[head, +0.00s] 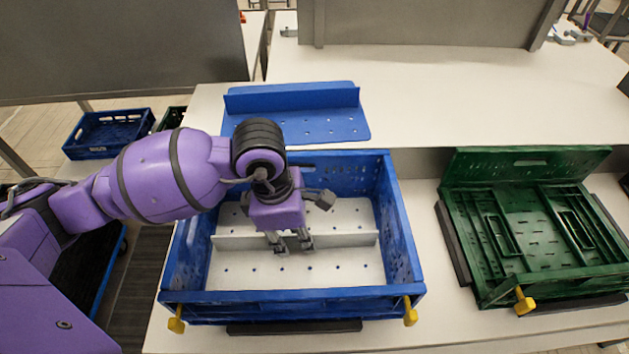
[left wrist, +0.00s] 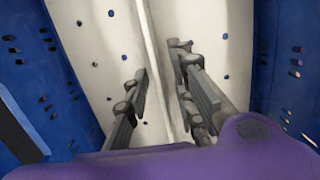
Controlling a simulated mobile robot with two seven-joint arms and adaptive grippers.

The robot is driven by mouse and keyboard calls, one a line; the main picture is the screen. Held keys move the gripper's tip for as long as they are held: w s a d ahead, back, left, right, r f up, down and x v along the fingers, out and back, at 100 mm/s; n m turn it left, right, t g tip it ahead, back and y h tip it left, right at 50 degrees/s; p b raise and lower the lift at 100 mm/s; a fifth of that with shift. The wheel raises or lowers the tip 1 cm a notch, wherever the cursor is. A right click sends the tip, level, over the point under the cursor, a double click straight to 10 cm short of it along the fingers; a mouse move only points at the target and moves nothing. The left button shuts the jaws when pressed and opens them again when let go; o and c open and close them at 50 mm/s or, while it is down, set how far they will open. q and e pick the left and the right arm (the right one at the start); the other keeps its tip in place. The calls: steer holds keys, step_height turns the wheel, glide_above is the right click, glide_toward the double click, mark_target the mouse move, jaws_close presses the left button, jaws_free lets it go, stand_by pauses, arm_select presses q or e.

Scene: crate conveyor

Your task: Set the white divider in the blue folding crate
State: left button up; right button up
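The blue folding crate (head: 290,297) stands unfolded on the white table, with yellow latches at its front corners. The white divider (head: 345,275) lies inside it, a perforated plate with an upright fin running left to right. It appears flat on the crate floor. My left gripper (head: 290,243) is down inside the crate at the divider's fin. In the left wrist view my left gripper (left wrist: 160,65) is open, one finger on each side of the white divider's fin (left wrist: 157,50), with gaps visible. My right gripper is not in view.
A blue divider (head: 300,122) lies on the table behind the crate. A green crate (head: 535,225) with a raised back wall stands on the right. Another blue crate (head: 105,133) is at the far left. The white surface behind is mostly clear.

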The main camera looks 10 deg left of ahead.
mark_target(285, 235)
arm_select(q)
steer(key=shift+r, duration=0.25)
step_height(285, 235, up, 12)
steer(key=a, duration=0.1)
steer(key=shift+s+a+f, duration=0.15)
steer(key=shift+s+a, duration=0.1)
steer(key=shift+a, duration=0.05)
stand_by(0.3)
